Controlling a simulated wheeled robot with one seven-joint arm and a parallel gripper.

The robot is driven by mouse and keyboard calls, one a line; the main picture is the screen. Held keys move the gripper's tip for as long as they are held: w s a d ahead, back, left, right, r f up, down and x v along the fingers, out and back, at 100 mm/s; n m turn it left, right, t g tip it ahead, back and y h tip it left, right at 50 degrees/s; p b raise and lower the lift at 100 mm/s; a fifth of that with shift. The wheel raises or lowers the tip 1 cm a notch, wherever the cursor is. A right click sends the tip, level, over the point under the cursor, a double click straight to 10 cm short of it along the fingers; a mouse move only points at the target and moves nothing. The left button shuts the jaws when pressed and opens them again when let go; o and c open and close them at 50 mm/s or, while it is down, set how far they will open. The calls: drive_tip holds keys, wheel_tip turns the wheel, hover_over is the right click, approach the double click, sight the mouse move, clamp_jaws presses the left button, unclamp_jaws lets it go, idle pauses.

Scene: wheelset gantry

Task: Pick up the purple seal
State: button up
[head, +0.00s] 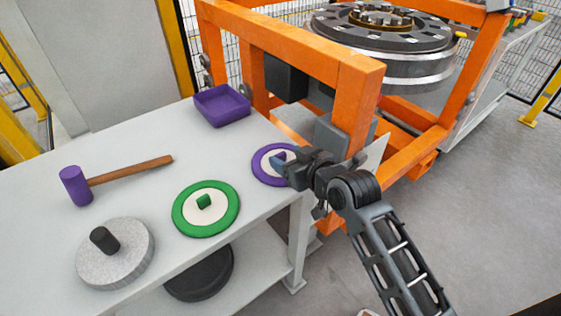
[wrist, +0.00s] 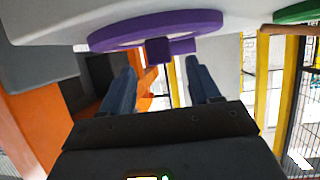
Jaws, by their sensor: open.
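The purple seal (head: 257,169) is a purple ring with a pale centre, lying flat near the table's right edge. My gripper (head: 278,161) is over its right part and hides some of it. In the wrist view, the seal (wrist: 112,36) spans the top with its small purple knob (wrist: 158,51) toward me. My gripper's two blue fingers (wrist: 160,68) are apart, with nothing held between them. The knob appears in line with the gap, just beyond the fingertips; I cannot tell whether they touch it.
A green seal (head: 180,220) lies left of the purple one. A purple-headed mallet (head: 75,185), a grey disc with a black knob (head: 128,270) and a purple tray (head: 224,91) share the white table. The orange gantry frame (head: 350,85) stands close to the right.

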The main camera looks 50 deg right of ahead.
sight(281, 154)
drive_tip(key=x, duration=0.4)
drive_tip(key=c, duration=1.1)
